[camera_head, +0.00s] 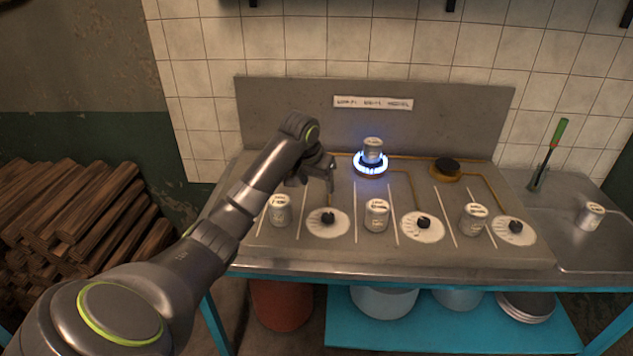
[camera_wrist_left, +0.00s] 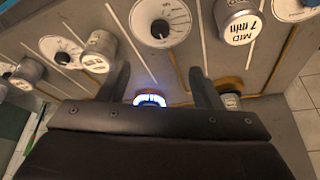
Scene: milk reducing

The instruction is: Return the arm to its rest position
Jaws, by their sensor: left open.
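My left arm (camera_head: 235,205) reaches in from the left over the stove. Its gripper (camera_head: 322,180) is above the left part of the stovetop, left of the lit burner. In the left wrist view the two fingers (camera_wrist_left: 160,85) are apart with nothing held between them. A blue flame burns at the middle burner (camera_head: 370,166), and it also shows beyond the fingers in the left wrist view (camera_wrist_left: 150,99). A small metal can (camera_head: 373,148) stands on that burner. My right gripper is not in view.
Labelled cans (camera_head: 377,215) and knobs on white dials (camera_head: 422,226) line the stove front. An unlit burner (camera_head: 446,167) is at right. A green-handled tool (camera_head: 551,150) and another can (camera_head: 590,216) are farther right. A metal backsplash (camera_head: 290,110) rises behind.

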